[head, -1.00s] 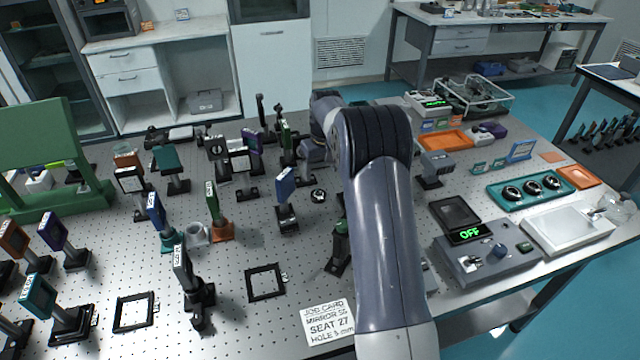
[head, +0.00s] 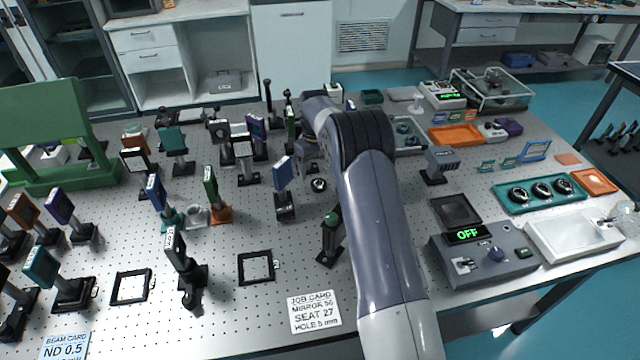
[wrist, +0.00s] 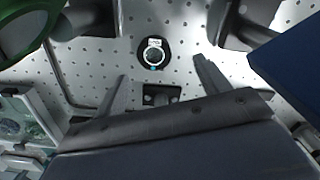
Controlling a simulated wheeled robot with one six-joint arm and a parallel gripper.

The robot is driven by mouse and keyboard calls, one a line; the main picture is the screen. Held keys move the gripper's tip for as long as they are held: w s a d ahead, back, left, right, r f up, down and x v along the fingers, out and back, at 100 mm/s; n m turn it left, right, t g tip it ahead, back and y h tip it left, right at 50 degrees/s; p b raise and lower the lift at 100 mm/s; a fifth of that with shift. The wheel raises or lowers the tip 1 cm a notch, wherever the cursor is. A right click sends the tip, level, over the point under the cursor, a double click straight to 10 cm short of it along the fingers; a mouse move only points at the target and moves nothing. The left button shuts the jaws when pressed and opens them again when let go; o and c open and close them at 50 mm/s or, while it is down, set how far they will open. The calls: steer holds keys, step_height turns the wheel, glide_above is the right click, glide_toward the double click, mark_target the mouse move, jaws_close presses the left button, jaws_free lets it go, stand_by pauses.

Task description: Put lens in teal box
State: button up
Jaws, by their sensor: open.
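A small round lens in a black mount (head: 319,184) lies flat on the perforated table, and it shows in the wrist view (wrist: 153,54) with a white tag. My gripper (wrist: 162,85) is open and empty in the wrist view, with the lens beyond its fingertips and roughly between their lines. In the head view my arm mostly hides the gripper, just behind the lens. A small open teal box (head: 372,97) stands at the table's far side. A teal tray (head: 503,204) with three round lenses lies at the right.
Several upright optics on posts crowd the left and middle; a blue plate (head: 283,173) stands close left of the lens. A green-topped post (head: 331,238) stands in front. An orange tray (head: 457,136) and a control box (head: 484,257) lie right.

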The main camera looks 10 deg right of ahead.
mark_target(318, 183)
steer(key=shift+d+f+p, duration=0.2)
steer(key=shift+f+p, duration=0.35)
steer(key=shift+f, duration=0.85)
steer(key=shift+d+f+p, duration=0.2)
steer(key=shift+f+p, duration=0.35)
steer(key=shift+f, duration=0.8)
steer(key=shift+c, duration=0.3)
steer(key=c, duration=1.1)
steer(key=shift+r, duration=0.15)
